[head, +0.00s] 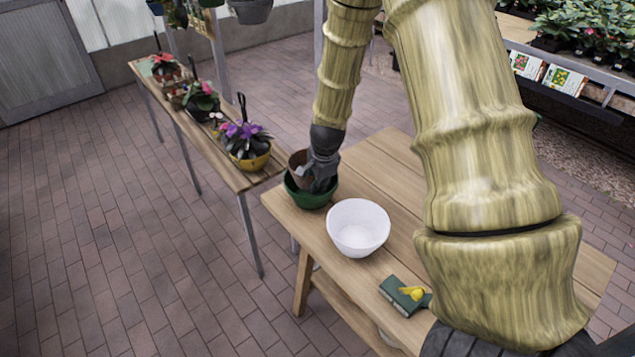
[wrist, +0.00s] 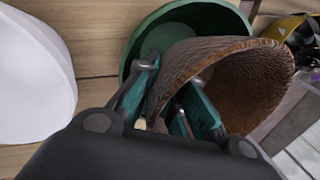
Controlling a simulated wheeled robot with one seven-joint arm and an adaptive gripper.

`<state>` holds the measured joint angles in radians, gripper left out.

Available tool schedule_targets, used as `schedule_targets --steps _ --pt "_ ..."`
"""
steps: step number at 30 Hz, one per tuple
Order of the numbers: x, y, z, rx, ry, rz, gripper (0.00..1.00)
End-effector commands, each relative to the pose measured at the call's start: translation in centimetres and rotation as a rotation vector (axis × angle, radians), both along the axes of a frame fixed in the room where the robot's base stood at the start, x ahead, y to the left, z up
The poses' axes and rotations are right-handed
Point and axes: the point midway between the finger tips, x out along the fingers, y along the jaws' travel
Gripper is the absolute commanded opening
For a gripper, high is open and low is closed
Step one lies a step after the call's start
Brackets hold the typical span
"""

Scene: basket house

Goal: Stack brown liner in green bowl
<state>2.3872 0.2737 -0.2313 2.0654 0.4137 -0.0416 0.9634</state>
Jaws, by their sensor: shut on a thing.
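The brown liner (head: 299,167) is a cup-shaped pot at the far left end of the wooden table. My gripper (head: 321,180) is shut on its wall, and the wrist view shows the liner (wrist: 255,85) tilted with one finger on each side of the wall. The green bowl (head: 306,199) stands on the table under the liner. The wrist view shows the green bowl (wrist: 150,35) behind and to the left of the liner. The liner overlaps the bowl's opening; how deep it sits inside is hidden.
A white bowl (head: 358,228) stands just right of the green bowl. A green box with a yellow item (head: 405,293) lies nearer on the wooden table (head: 345,273). A narrow bench (head: 224,172) with flower pots stands to the left. The table behind the white bowl is clear.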

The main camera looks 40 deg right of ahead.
Motion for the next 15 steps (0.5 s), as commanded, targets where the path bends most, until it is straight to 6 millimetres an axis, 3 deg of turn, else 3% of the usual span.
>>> schedule_targets --steps 14,15 --pt "0.01 -0.01 -0.95 0.0 0.0 -0.001 0.0" --pt "0.0 -0.01 -0.95 0.0 0.0 -0.001 0.13"
